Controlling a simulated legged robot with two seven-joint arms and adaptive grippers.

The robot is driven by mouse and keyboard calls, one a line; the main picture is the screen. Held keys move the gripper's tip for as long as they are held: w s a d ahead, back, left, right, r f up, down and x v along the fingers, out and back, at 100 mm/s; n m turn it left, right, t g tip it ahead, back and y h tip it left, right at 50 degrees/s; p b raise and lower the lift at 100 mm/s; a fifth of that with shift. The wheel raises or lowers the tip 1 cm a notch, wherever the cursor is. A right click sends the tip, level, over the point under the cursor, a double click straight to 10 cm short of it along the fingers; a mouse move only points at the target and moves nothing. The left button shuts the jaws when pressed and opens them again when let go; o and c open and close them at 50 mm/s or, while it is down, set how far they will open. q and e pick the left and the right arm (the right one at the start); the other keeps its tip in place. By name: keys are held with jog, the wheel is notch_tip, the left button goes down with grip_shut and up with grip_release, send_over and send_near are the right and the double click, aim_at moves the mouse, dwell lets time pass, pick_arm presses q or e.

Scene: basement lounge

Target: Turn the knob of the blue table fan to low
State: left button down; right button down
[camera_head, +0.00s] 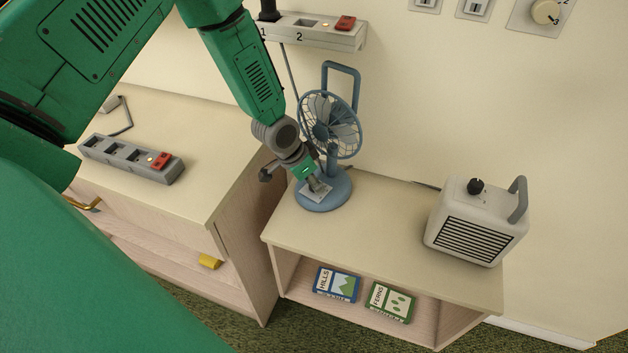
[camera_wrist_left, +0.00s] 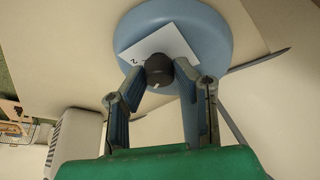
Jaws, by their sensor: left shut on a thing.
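The blue table fan (camera_head: 332,128) stands upright on the low wooden table, its round base (camera_head: 338,190) near the table's left end. My left gripper (camera_head: 316,186) reaches down over the front of that base. In the left wrist view the fan base (camera_wrist_left: 215,30) carries a pale label plate (camera_wrist_left: 150,45) with a "2" showing. A dark knob (camera_wrist_left: 159,70) with a light mark sits on the plate. The fingers of my left gripper (camera_wrist_left: 162,82) are shut on the knob, one on each side. The knob is hidden in the head view. My right gripper is not in view.
A white heater (camera_head: 478,220) with a black knob stands on the right of the low table (camera_head: 390,222). A power strip (camera_head: 130,158) lies on the left cabinet. Another strip (camera_head: 318,32) is on the wall.

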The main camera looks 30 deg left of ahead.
pick_arm(q)
jog(key=shift+m, duration=0.3)
dwell(0.4)
jog(key=c, duration=1.3)
grip_release()
jog(key=shift+s+a+r, duration=0.1)
jog(key=shift+a+r, duration=0.1)
jog(key=shift+r, duration=0.2)
jog(key=v, duration=1.1)
jog(key=shift+a, duration=0.15)
jog(key=shift+f, duration=0.1)
